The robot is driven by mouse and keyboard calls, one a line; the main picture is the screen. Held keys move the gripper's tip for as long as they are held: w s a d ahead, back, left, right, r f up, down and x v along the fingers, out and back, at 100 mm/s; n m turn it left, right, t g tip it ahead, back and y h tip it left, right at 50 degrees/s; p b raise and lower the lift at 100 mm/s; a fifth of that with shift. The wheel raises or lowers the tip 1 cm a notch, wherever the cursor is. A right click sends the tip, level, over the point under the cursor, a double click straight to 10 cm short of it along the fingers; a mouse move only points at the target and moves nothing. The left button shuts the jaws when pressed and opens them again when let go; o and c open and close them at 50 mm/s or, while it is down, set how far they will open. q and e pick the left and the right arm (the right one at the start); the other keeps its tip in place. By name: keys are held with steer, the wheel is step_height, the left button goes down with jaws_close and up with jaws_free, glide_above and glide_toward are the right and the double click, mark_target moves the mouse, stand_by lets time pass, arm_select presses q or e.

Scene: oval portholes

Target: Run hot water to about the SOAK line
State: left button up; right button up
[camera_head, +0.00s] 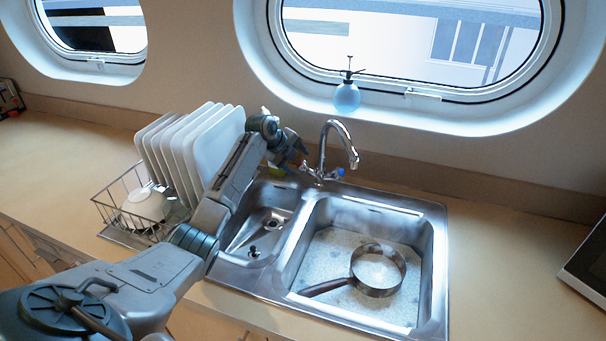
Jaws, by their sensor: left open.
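A chrome tap (325,145) with a curved spout stands behind the double steel sink (438,235). A blue-marked knob (340,172) shows on its right side; its left side is partly hidden by my gripper. My left gripper (302,157) is open, close to the left of the tap; I cannot tell whether it touches. A pan (357,257) sits in the right basin, its handle pointing left. The basin floor looks pale and speckled; I cannot tell how much water is there. No stream shows under the spout. The SOAK line cannot be made out. My right gripper is not in view.
A wire rack (108,208) with several white plates (215,140) and a bowl (147,205) stands left of the sink, beside my left arm. A blue spray bottle (347,98) is by the window. A dark-edged panel (590,255) is at far right. The right counter is mostly clear.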

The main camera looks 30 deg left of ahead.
mark_target(300, 165)
arm_select(q)
steer(key=b+x, duration=0.2)
steer(key=x, duration=0.2)
steer(key=shift+w+f+b, duration=0.3)
steer(key=shift+f+b, duration=0.05)
steer(key=shift+b, duration=0.25)
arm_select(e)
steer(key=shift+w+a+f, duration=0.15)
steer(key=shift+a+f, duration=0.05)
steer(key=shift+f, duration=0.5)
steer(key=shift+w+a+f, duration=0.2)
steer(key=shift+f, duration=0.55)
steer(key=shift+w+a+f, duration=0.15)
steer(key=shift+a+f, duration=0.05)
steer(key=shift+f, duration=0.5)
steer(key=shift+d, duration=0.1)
arm_select(q)
steer(key=c, duration=1)
steer(key=shift+o, duration=0.2)
steer(key=shift+d, duration=0.1)
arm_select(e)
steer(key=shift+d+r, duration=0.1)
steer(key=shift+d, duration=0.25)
